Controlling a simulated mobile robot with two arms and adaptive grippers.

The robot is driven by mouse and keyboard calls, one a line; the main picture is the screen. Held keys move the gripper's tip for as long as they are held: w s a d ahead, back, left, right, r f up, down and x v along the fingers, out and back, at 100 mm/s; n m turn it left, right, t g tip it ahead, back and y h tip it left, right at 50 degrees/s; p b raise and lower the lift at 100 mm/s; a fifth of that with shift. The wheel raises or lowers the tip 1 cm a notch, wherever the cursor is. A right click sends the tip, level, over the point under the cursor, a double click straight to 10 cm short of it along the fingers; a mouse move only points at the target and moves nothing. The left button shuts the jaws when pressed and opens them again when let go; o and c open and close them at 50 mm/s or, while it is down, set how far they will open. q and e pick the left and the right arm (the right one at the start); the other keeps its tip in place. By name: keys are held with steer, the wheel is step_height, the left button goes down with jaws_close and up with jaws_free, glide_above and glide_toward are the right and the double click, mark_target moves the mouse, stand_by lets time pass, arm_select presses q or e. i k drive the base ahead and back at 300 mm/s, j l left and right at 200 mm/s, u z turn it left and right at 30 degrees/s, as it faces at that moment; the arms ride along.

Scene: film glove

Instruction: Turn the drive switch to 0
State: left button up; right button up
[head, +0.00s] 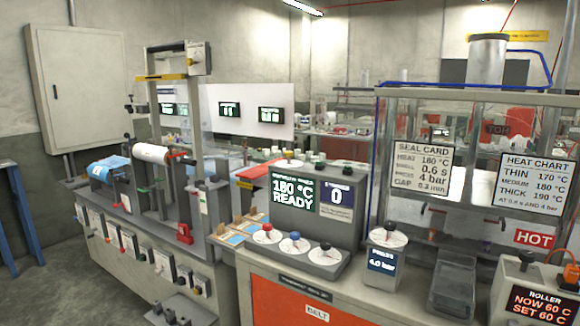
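No label reading "drive" is legible, so I cannot tell which control is the drive switch. A control box (199,58) with a small dial sits on top of that machine's post. Neither of my grippers is in view.
The console screen (292,191) reads 180 °C READY; a smaller display (336,197) shows 0. A clear-panelled station marked HOT (534,238) stands at right, with a roller display (541,303) in front. Grey floor (40,270) is free at left, beside a blue frame (22,225).

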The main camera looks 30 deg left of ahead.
mark_target(288, 155)
steer(key=i+j, duration=0.15)
steer(key=j, duration=0.25)
steer(key=i+j, duration=0.15)
steer(key=j, duration=0.2)
steer(key=i+j, duration=0.15)
steer(key=j, duration=0.25)
steer(key=i+j, duration=0.15)
steer(key=j, duration=0.2)
steer(key=i+j, duration=0.15)
steer(key=j, duration=0.25)
